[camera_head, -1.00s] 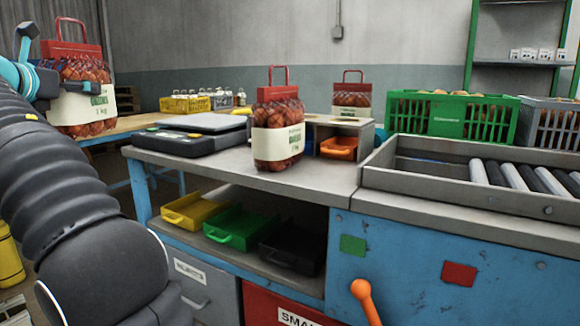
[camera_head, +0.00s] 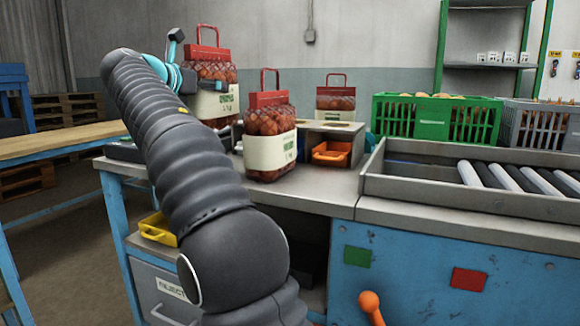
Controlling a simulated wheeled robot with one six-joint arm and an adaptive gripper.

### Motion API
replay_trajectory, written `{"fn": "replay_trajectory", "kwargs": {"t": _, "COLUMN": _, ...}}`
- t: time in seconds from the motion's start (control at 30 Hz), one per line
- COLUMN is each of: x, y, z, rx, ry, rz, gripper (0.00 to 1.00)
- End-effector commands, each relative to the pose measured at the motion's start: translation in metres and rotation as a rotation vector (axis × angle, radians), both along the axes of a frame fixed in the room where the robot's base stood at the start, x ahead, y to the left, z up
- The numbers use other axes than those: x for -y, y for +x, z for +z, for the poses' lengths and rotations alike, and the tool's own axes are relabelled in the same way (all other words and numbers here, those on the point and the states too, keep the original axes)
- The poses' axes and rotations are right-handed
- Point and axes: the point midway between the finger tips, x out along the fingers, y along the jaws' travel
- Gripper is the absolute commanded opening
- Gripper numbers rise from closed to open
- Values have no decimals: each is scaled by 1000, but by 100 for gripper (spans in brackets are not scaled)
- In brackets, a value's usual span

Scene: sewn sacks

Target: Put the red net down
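A red net of brown-red produce (camera_head: 212,72), with a red top, red handle and white label band, is in my gripper (camera_head: 208,85). My gripper is shut around its upper part, and the net hangs upright over the back left of the workbench (camera_head: 325,188), by the dark scale (camera_head: 124,152). My arm hides part of the net and most of the scale, so I cannot tell whether the net's base touches anything. A second similar net (camera_head: 269,138) stands on the bench just right of it. A third net (camera_head: 335,101) stands further back.
An orange tray (camera_head: 331,153) sits under a small shelf right of the second net. A roller conveyor (camera_head: 500,178) and green crate (camera_head: 432,118) are at the right. A yellow bin (camera_head: 157,230) is below the bench. A wooden-topped table (camera_head: 60,142) is at left.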

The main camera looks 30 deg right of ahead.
Motion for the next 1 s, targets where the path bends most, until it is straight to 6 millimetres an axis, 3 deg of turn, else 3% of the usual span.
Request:
{"fn": "replay_trajectory", "kwargs": {"t": 0.4, "x": 3, "y": -2, "z": -53, "rx": 3, "ry": -3, "rz": -2, "gripper": 18}}
{"fn": "replay_trajectory", "kwargs": {"t": 0.67, "x": 4, "y": -1, "z": -65, "rx": 4, "ry": -2, "rz": -4, "gripper": 18}}
{"fn": "replay_trajectory", "kwargs": {"t": 1.0, "x": 3, "y": -1, "z": -97, "rx": 4, "ry": -2, "rz": -3, "gripper": 18}}
